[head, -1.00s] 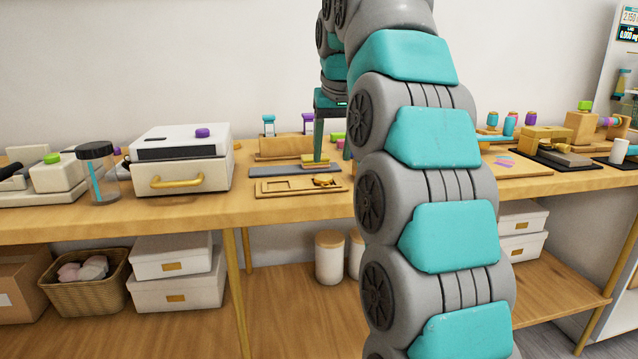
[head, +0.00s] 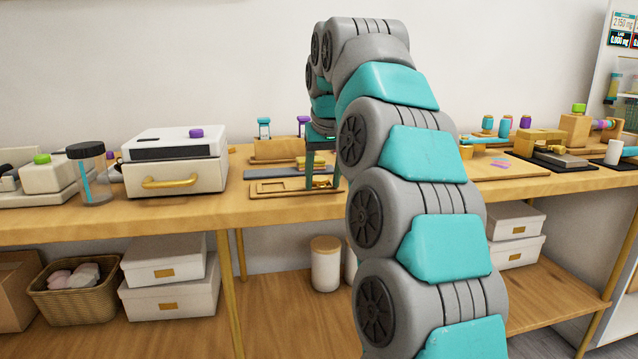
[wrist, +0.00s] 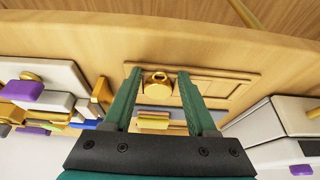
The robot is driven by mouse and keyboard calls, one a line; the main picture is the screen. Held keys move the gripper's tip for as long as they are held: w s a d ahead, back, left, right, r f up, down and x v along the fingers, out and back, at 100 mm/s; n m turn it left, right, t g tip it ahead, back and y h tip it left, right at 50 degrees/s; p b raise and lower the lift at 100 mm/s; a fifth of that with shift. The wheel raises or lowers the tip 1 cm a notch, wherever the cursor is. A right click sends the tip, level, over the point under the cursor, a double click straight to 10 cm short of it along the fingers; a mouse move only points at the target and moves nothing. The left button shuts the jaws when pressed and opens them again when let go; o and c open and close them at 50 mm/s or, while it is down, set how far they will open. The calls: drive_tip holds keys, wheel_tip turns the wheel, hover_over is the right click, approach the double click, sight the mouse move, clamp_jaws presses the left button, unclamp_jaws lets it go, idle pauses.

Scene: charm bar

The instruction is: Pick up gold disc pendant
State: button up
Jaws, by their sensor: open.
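The gold disc pendant (wrist: 157,91), with a small ring on it, lies on the shallow wooden tray (wrist: 217,88) in the wrist view. My gripper (wrist: 159,73) is open, with its two green fingers on either side of the pendant in the picture and a gap on both sides. In the head view my gripper (head: 322,184) points down at the right part of the wooden tray (head: 262,188). The pendant is small there and partly masked by the fingers. I cannot tell the exact height of the fingertips above the tray.
A white box with a gold handle (head: 170,182) stands left of the tray, and a lidded jar (head: 92,175) is farther left. A grey mat (head: 275,172) and a wooden rack (head: 275,150) lie behind the tray. The bench's front edge is close to the tray.

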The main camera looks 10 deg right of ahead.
drive_tip(key=shift+f, duration=0.2)
idle(0.4)
clamp_jaws()
idle(0.4)
